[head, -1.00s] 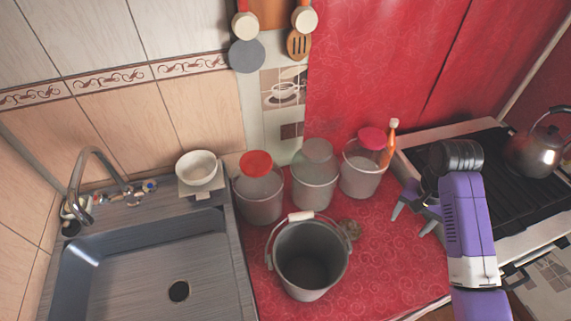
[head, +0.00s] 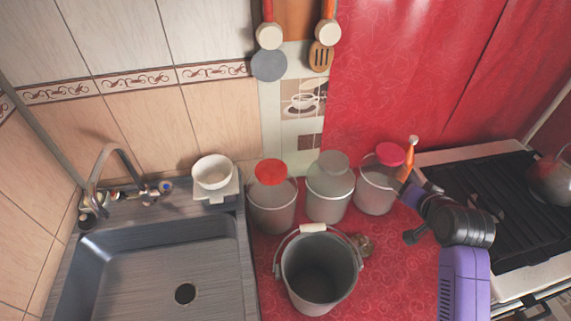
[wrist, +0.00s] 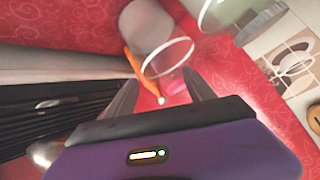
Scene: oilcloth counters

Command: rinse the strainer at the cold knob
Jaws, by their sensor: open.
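I cannot pick out a strainer for certain. A grey round-headed utensil (head: 269,66) and a slotted wooden one (head: 320,57) hang on the wall. The tap's blue-marked knob (head: 165,187) is at the right end of the tap (head: 125,170), behind the sink. My gripper (wrist: 160,95) is open and empty in the wrist view. A slim orange item (wrist: 140,72) with a white tip shows just beyond and between its fingers. The same item (head: 406,165) stands upright by the pink-lidded bucket in the head view, where my arm partly hides the gripper.
The sink (head: 145,265) is empty. Buckets with a red lid (head: 270,172), a grey lid (head: 334,164) and a pink lid (head: 390,154) line the wall. An open grey bucket (head: 320,295) stands in front. The stove (head: 480,190) and kettle (head: 550,180) are at right.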

